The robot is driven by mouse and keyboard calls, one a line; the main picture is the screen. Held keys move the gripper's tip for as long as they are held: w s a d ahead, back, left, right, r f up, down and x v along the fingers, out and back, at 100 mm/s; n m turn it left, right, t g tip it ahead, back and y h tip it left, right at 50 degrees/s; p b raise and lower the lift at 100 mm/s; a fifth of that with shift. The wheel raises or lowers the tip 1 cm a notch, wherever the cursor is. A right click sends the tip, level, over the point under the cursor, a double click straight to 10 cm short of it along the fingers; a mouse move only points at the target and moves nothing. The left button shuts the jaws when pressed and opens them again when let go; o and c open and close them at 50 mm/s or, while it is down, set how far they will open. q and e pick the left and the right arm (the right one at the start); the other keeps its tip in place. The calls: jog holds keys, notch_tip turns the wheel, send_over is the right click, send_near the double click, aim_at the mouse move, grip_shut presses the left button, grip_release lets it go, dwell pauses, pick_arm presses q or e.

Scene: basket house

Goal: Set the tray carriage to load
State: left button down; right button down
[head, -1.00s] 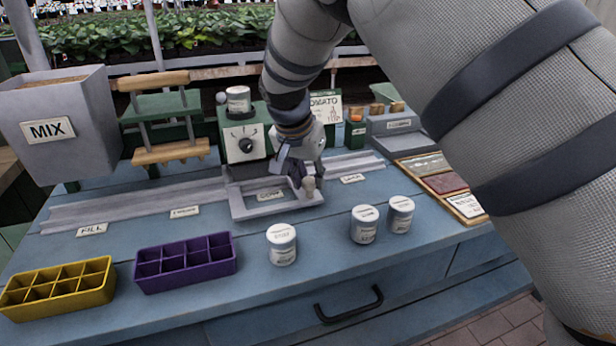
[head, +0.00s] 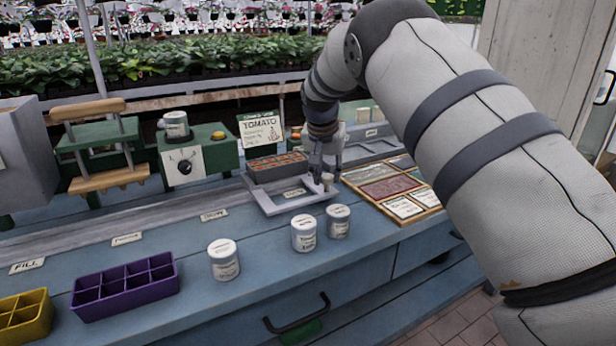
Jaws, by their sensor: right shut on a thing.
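The tray carriage (head: 268,206) is a flat pale grey frame on the rail along the bench. It stands at the fourth label (head: 294,193) along the rail, which shows through its opening; the word is too small to read. My right gripper (head: 326,174) is shut on the carriage's pale knob (head: 327,183) at its right end. The fingers are partly hidden by the wrist. A grey tray with brown-filled cells (head: 276,168) stands at the carriage's back edge; I cannot tell if it rests on it. My left gripper is not in view.
White jars (head: 223,262) stand along the bench front, two of them close to the carriage. A purple tray (head: 126,287) and a yellow tray (head: 24,318) are at left. A seed packet board (head: 392,190) lies right of the carriage. The rail (head: 110,258) left is clear.

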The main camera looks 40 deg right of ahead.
jog(key=shift+s+d+f, duration=0.1)
jog(key=shift+s+d, duration=0.05)
jog(key=shift+d, duration=0.35)
jog(key=shift+s+d, duration=0.15)
jog(key=shift+d, duration=0.3)
jog(key=c, duration=1.3)
grip_release()
jog(key=shift+d, duration=0.15)
jog(key=shift+r, duration=0.2)
jog(key=v, duration=1.1)
jog(key=shift+r, duration=0.3)
jog(key=shift+s, duration=0.15)
